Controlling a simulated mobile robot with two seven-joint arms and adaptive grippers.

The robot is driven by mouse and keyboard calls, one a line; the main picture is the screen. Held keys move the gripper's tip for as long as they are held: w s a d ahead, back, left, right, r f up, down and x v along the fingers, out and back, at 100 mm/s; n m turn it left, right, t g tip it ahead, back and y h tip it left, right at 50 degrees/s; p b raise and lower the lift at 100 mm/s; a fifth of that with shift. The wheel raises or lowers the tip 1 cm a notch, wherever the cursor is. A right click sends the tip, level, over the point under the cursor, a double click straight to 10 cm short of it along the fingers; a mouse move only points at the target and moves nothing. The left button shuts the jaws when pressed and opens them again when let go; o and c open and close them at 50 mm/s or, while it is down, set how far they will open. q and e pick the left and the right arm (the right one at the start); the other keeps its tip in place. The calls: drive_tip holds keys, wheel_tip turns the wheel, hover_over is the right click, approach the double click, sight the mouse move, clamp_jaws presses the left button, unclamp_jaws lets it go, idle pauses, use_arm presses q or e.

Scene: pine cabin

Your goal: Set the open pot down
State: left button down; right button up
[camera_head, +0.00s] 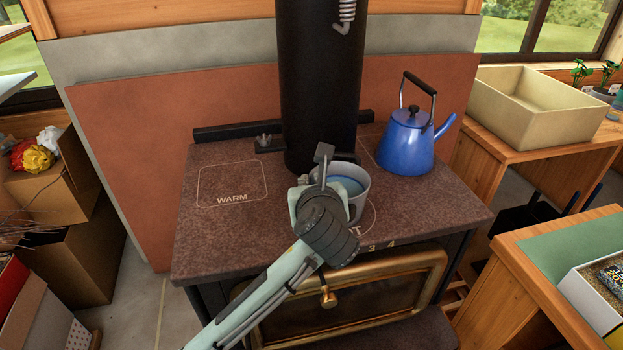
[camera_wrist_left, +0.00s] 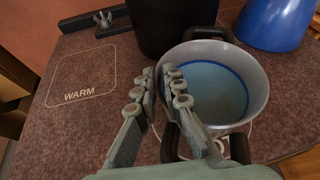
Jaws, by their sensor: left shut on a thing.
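The open grey pot (camera_head: 357,195) has a blue inside and no lid. It is over the front right of the stove top (camera_head: 255,225), partly covering a marked ring and its lettering. In the left wrist view the pot (camera_wrist_left: 262,75) looks upright, with a dark handle at its far side. My left gripper (camera_head: 320,172) is at the pot's left side; in its wrist view the fingers (camera_wrist_left: 163,80) are closed on the pot's rim. Whether the pot's base touches the stove is hidden. My right gripper is not in view.
A blue kettle (camera_head: 405,145) stands behind and right of the pot. The black stovepipe (camera_head: 316,80) rises close behind it. The WARM square (camera_head: 232,184) at the left is bare. A stone sink (camera_head: 540,105) and wooden counters are to the right.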

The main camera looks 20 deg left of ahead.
use_arm(q)
drive_tip(key=c, duration=2)
unclamp_jaws()
drive_tip(key=o, duration=0.4)
drive_tip(key=shift+s+d+r, duration=0.1)
drive_tip(key=shift+s+r, duration=0.05)
drive_tip(key=v, duration=1.1)
drive_tip(key=shift+s+d+r, duration=0.1)
drive_tip(key=shift+s+r, duration=0.05)
drive_tip(key=shift+s, duration=0.15)
